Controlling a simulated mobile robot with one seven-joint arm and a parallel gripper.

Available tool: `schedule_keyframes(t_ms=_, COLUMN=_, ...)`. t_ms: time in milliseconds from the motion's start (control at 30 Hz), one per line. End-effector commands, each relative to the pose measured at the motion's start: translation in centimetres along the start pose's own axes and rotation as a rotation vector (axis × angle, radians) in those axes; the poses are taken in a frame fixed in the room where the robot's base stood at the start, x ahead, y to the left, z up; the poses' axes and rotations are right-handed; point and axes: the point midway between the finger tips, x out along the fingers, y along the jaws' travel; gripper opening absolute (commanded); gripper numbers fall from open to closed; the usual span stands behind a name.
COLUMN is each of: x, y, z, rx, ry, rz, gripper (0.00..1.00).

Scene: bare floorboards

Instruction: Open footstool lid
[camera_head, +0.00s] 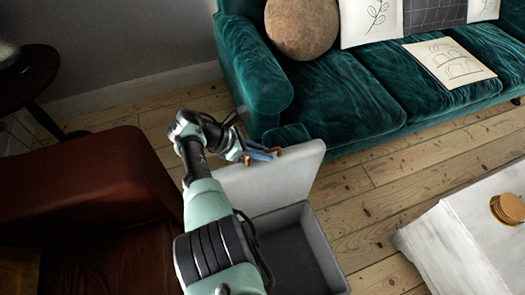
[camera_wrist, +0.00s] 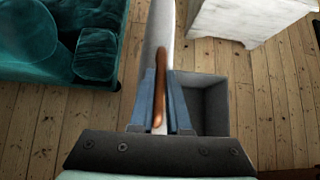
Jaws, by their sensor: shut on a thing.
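The footstool is a grey box (camera_head: 330,268) with its hollow inside showing, standing on the floorboards. Its pale lid (camera_head: 290,180) stands up steeply along the far side of the box, so the footstool is open. My gripper (camera_head: 268,154) is at the top edge of the lid, shut on it. In the wrist view the blue fingers (camera_wrist: 162,105) are on either side of the lid's edge and a brown handle-like strip (camera_wrist: 160,88) that lies along it. The open box (camera_wrist: 206,105) shows to the right of the fingers. My arm hides the box's left part in the head view.
A green velvet sofa (camera_head: 345,95) stands close behind the lid. A brown leather armchair (camera_head: 85,185) is at the left. A white table (camera_head: 465,240) with a stack of coasters (camera_head: 508,208) is at the right. Bare floor (camera_head: 365,215) lies between box and table.

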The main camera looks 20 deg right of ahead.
Motion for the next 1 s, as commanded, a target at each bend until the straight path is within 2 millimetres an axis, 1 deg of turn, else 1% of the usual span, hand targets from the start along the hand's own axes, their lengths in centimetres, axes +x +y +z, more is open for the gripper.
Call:
schedule_keyframes(t_ms=67, x=0.1, y=-0.1, z=-0.2, rx=-0.002, ry=0.004, rz=-0.003, gripper=0.00)
schedule_keyframes(t_ms=100, x=0.1, y=-0.1, z=-0.2, rx=-0.002, ry=0.004, rz=-0.003, gripper=0.18)
schedule_keyframes(t_ms=233, x=0.1, y=-0.1, z=-0.2, rx=-0.002, ry=0.003, rz=-0.002, gripper=0.42)
schedule_keyframes(t_ms=267, x=0.1, y=-0.1, z=-0.1, rx=-0.002, ry=0.003, rz=-0.002, gripper=0.45)
schedule_keyframes(t_ms=567, x=0.0, y=0.0, z=0.0, rx=0.000, ry=0.001, rz=-0.001, gripper=0.45)
schedule_keyframes(t_ms=667, x=-0.6, y=0.0, z=0.1, rx=0.000, ry=0.000, rz=0.000, gripper=0.45)
schedule_keyframes(t_ms=767, x=-2.0, y=0.1, z=0.2, rx=-0.001, ry=0.000, rz=0.003, gripper=0.45)
schedule_keyframes(t_ms=1000, x=-7.3, y=0.0, z=0.2, rx=-0.001, ry=0.001, rz=0.003, gripper=0.45)
